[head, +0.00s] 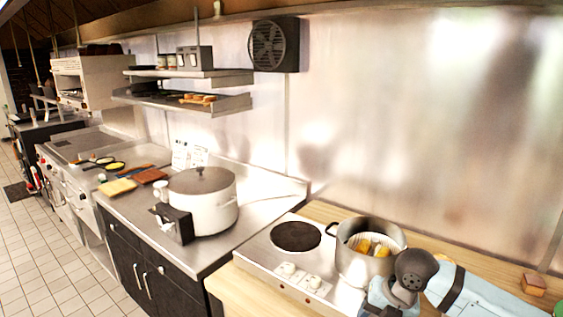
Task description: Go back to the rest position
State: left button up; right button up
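Neither gripper's fingers can be made out. A grey, rounded joint and pale blue links at the bottom right look like part of my arm, in front of the metal pot (349,265). The open pot stands on the right side of the two-burner hot plate (268,257) and holds yellow pieces (378,249). The left burner (296,236) is bare. No object is seen in a gripper.
A large lidded white cooker (213,212) stands on the steel counter to the left, with a brown board (150,176) and a yellowish block (118,187) beyond it. A small brown block (533,284) lies at far right. Shelves (185,99) and a fan (273,45) are on the wall. Tiled floor lies left.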

jog(key=s+a+f+m+t+y, duration=0.2)
jog(key=s+a+f+m, duration=0.2)
jog(key=f+m, duration=0.25)
jog(key=s+a+f+m+t+y, duration=0.2)
jog(key=s+a+f+m+t, duration=0.15)
jog(key=f+m, duration=0.3)
jog(key=s+d+f+m+t+h, duration=0.2)
jog(key=s+d+f+m, duration=0.1)
jog(key=s+m, duration=0.5)
jog(key=s+d+f+m+t+h+p, duration=0.1)
jog(key=s+d+f+m, duration=0.3)
jog(key=s+f+m, duration=0.2)
jog(key=s+m, duration=0.2)
jog(key=shift+s+d+t+h, duration=0.15)
jog(key=shift+s+t+h, duration=0.15)
jog(key=shift+t+h, duration=0.1)
